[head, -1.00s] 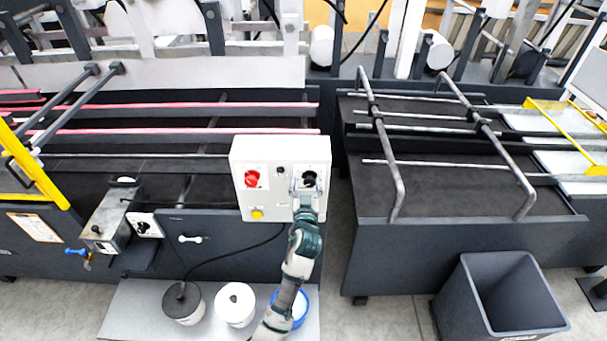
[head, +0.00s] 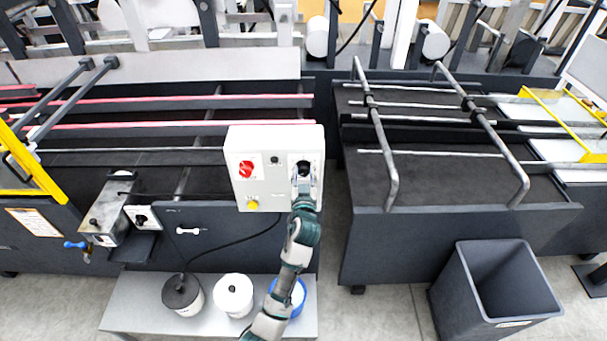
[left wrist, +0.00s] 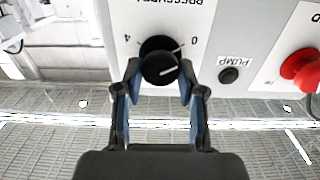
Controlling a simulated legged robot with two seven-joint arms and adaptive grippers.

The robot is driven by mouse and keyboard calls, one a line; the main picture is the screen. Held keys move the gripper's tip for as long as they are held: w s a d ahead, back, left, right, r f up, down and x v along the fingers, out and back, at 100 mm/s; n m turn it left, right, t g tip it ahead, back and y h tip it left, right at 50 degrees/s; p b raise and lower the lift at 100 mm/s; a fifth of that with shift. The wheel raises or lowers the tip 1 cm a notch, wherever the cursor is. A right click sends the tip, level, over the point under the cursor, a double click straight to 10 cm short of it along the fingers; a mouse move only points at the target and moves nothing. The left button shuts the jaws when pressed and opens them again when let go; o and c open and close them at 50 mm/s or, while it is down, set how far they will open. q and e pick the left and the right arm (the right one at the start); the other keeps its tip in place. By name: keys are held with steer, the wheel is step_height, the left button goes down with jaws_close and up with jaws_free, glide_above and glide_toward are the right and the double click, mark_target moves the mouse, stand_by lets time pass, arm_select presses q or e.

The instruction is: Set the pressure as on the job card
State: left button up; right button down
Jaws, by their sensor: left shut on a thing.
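The black pressure knob (left wrist: 160,65) sits on a white control box (head: 240,195). In the left wrist view its label reads upside down, with 0 at upper right and 4 at upper left. A pale line on the knob points right and slightly up, a little below the 0 tick. My left gripper (left wrist: 159,73) is shut on the knob, one finger on each side; it also shows in the head view (head: 304,178). A white card with small print (head: 35,225) hangs at the far left, unreadable. My right gripper is not in view.
The box also has a red button (head: 246,169), a yellow button (head: 252,205) and a small black button marked PUMP (left wrist: 229,75). Below are several tubs on a grey shelf (head: 135,317). A dark bin (head: 490,295) stands at right.

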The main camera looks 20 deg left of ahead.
arm_select(q)
steer(key=shift+d, duration=0.2)
steer(key=shift+a+m, duration=0.2)
steer(key=shift+m, duration=0.1)
steer(key=m+p, duration=0.2)
steer(key=shift+m, duration=0.3)
steer(key=m+p, duration=0.1)
steer(key=m, duration=0.2)
steer(key=shift+d+f+m+p, duration=0.1)
steer(key=shift+f+m+p, duration=0.05)
steer(key=shift+m+p, duration=0.6)
steer(key=shift+m, duration=0.45)
steer(key=shift+f+m+p, duration=0.15)
steer(key=shift+m+p, duration=0.5)
steer(key=shift+m, duration=0.85)
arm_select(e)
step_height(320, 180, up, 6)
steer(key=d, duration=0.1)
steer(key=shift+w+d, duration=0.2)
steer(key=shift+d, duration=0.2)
arm_select(q)
steer(key=shift+d, duration=0.1)
